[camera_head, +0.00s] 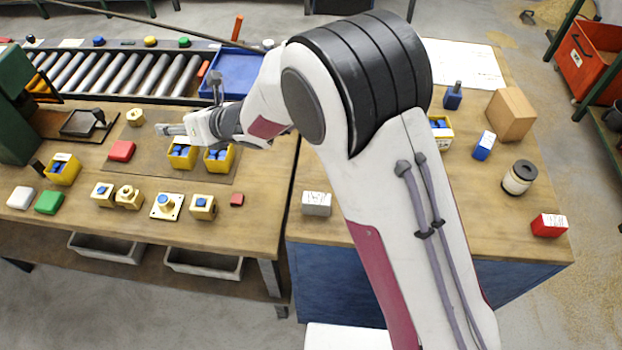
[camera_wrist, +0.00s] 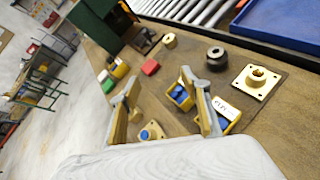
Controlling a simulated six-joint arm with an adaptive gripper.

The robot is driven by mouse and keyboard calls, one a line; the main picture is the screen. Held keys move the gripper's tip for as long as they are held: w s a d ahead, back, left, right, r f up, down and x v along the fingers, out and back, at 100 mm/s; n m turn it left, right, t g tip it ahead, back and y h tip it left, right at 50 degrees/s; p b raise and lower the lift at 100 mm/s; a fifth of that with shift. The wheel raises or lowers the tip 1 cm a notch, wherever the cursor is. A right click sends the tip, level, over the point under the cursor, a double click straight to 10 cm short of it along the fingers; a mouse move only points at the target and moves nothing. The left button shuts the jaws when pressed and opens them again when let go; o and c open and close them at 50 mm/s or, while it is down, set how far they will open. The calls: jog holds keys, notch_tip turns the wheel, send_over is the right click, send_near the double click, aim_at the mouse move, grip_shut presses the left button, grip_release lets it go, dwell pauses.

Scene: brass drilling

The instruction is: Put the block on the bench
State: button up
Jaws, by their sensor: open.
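My gripper (camera_head: 165,129) reaches over the left bench (camera_head: 262,225), above the dark mat. In the wrist view my gripper (camera_wrist: 158,82) is open, with nothing between its fingers. Which block is meant cannot be told. Brass blocks with blue tops, such as this one (camera_head: 203,207) and another (camera_head: 102,195), stand along the bench front beside a brass flanged piece (camera_head: 166,206). A brass square plate with a round boss (camera_wrist: 258,80) lies on the mat in the wrist view. A red block (camera_head: 122,151) lies on the bench, left of the yellow bins.
Yellow bins with blue parts (camera_head: 183,156) stand on the mat. A roller conveyor (camera_head: 120,75) and blue tray (camera_head: 236,72) lie behind. A green machine (camera_head: 15,105) stands at left. The right bench holds a cardboard box (camera_head: 511,114) and a black-topped roll (camera_head: 519,177). My arm hides the middle.

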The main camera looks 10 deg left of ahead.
jog(key=w+d+r+m+t+h, duration=0.1)
jog(key=w+d+r+m+h, duration=0.1)
jog(key=d+r+m, duration=0.45)
jog(key=w+d+r+m+t+h, duration=0.2)
jog(key=d+m, duration=0.2)
jog(key=d, duration=0.6)
jog(key=w+d+r+m+t+h, duration=0.1)
jog(key=w+d+r+m+h, duration=0.1)
jog(key=d+r+m, duration=0.5)
jog(key=s+d+m+h, duration=0.3)
jog(key=d+m, duration=0.2)
jog(key=d, duration=0.7)
jog(key=s+d+r+m+g+h, duration=0.1)
jog(key=s+d+m+h, duration=0.1)
jog(key=s+d+m, duration=1)
jog(key=s+d+f+m+g, duration=0.1)
jog(key=s+d+m, duration=0.2)
jog(key=s+m, duration=0.2)
jog(key=s+d+f+m+g, duration=0.1)
jog(key=s+m, duration=0.4)
jog(key=s, duration=0.7)
jog(key=shift+d+f+m+g+h, duration=0.35)
jog(key=shift+d+f, duration=0.1)
jog(key=shift+d, duration=0.55)
